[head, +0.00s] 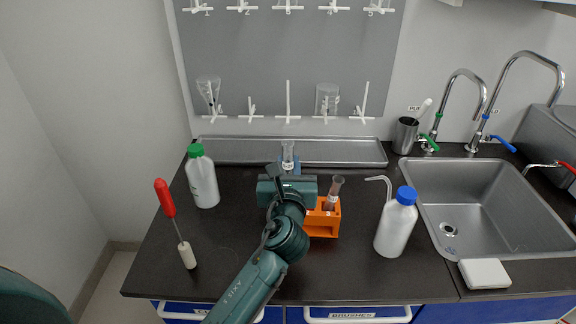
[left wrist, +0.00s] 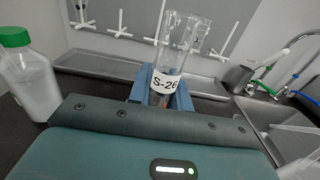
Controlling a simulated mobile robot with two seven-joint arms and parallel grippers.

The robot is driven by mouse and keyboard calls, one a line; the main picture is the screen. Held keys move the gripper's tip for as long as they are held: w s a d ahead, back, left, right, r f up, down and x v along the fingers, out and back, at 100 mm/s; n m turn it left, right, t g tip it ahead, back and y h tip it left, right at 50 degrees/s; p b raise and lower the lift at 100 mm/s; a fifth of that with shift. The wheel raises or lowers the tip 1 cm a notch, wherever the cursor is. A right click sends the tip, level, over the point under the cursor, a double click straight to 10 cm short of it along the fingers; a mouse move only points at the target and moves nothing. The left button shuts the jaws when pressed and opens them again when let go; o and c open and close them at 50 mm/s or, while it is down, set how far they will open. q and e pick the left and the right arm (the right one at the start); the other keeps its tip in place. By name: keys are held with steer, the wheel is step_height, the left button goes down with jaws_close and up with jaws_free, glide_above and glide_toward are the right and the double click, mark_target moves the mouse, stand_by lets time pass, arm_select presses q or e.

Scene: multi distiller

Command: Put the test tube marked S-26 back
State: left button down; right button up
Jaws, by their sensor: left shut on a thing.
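My left gripper (head: 289,164) is shut on a clear glass test tube (head: 288,150), near the back of the counter. In the left wrist view the tube (left wrist: 178,45) stands nearly upright between the blue fingers (left wrist: 160,92), with its white S-26 label facing the camera. The tube's lower end is hidden. An orange rack (head: 324,228) stands on the counter just right of my wrist, partly hidden by my arm. Another test tube (head: 335,188) stands in the rack, leaning slightly. My right gripper is not in view.
A grey pegboard (head: 260,60) holds upturned glassware. A metal tray (head: 225,148) lies below it. The front counter is mostly clear.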

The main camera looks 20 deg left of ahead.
arm_select(q)
steer(key=shift+f, duration=0.6)
steer(key=c, duration=1.5)
jaws_free()
steer(key=shift+o, duration=1.1)
